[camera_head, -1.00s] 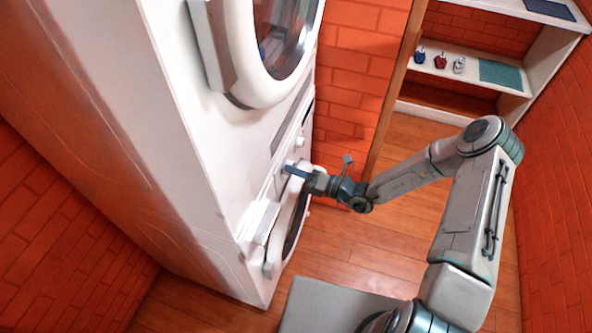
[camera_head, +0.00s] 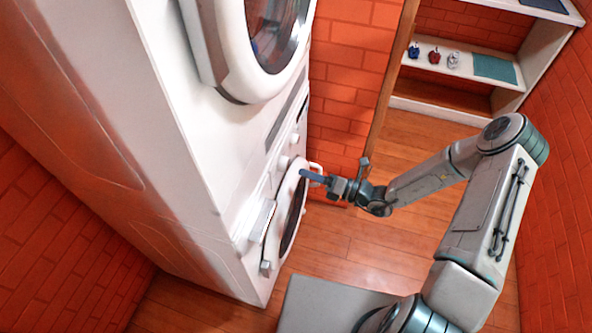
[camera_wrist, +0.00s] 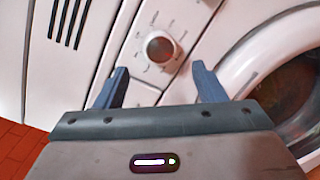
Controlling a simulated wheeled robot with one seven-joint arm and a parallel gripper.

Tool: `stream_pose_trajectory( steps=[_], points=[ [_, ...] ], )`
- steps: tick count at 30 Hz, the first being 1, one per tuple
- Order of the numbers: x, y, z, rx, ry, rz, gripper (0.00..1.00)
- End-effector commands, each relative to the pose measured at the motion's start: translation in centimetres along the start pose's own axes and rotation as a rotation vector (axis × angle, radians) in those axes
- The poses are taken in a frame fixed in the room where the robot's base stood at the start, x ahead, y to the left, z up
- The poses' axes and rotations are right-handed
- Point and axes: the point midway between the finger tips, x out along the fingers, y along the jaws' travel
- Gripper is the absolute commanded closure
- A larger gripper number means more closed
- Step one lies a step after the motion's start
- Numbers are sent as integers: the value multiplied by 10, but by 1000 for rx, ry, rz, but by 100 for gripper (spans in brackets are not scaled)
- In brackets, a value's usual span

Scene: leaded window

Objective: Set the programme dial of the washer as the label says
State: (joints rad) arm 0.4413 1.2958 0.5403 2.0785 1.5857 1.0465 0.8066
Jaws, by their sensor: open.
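The washer (camera_head: 250,272) is the lower white machine of a stack, with its round door (camera_head: 293,212) on the front. A round white programme dial (camera_wrist: 160,47) with a grey-brown centre and small marks around it shows in the wrist view. The marks are too blurred to read, and no readable label shows. My gripper (camera_wrist: 160,68) is open and empty, its two blue-grey fingers apart below and either side of the dial, not around it. In the head view my gripper (camera_head: 304,173) is just in front of the washer's front, beside a white knob (camera_head: 284,162).
A second machine with a round door (camera_head: 275,40) sits above. A brick wall (camera_head: 345,90) stands behind. A shelf unit (camera_head: 500,95) with small bottles (camera_head: 434,57) is at the back right. Wooden floor (camera_head: 340,240) in front is clear.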

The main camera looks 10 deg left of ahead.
Motion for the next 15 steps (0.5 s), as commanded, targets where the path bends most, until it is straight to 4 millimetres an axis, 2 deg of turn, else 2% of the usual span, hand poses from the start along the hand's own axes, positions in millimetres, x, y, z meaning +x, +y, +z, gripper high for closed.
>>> stream_pose_trajectory(
  steps=[1,6,9,15],
  points=[
    [-13,-2,0,-1,-2,-3,36],
    [-48,-2,0,0,-1,-3,36],
    [-62,-1,0,0,-1,-2,36],
    [-75,0,0,1,1,-1,36]
  ],
)
